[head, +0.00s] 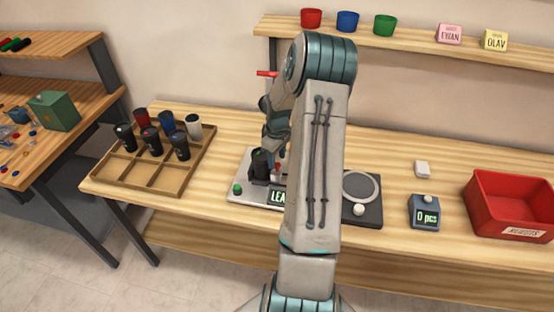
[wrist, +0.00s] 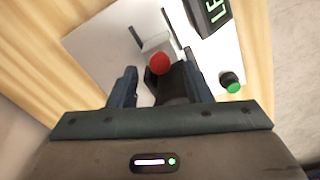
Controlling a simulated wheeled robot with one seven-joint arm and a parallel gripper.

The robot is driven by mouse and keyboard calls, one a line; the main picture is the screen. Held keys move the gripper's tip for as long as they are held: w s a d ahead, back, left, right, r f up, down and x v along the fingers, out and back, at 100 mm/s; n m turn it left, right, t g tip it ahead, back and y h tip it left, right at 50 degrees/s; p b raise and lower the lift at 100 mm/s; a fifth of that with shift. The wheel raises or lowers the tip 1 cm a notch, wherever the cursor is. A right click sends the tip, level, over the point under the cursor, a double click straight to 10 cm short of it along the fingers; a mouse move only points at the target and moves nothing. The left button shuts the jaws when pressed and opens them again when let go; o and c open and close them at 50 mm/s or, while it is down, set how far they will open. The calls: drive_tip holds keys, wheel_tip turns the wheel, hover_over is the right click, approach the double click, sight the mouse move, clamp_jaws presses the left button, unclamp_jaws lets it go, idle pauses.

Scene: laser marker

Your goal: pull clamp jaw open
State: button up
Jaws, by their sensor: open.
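The marking station is a pale plate (head: 243,190) with a display, partly hidden behind my arm. A red ball knob (wrist: 160,63) sits beside a pale block (wrist: 156,42) on it; the knob also shows in the head view (head: 278,167). I cannot tell clearly which part is the clamp jaw. A dark piece (wrist: 175,88) lies just below the knob in the wrist view, between my fingers.
A green button (wrist: 232,86) and a display (wrist: 210,14) are on the plate. A wooden tray (head: 124,171) with several cups stands left. A round pad device (head: 372,208), a counter (head: 424,211) and a red bin (head: 484,205) stand right.

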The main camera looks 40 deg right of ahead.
drive_tip(key=shift+f, duration=1.05)
clamp_jaws()
drive_tip(key=shift+s+d+f, duration=0.1)
drive_tip(key=shift+s+d, duration=0.45)
drive_tip(key=shift+s, duration=0.1)
drive_tip(key=shift+c, duration=1.6)
unclamp_jaws()
drive_tip(key=o, duration=0.3)
drive_tip(key=shift+s+d, duration=0.1)
drive_tip(key=shift+d, duration=0.05)
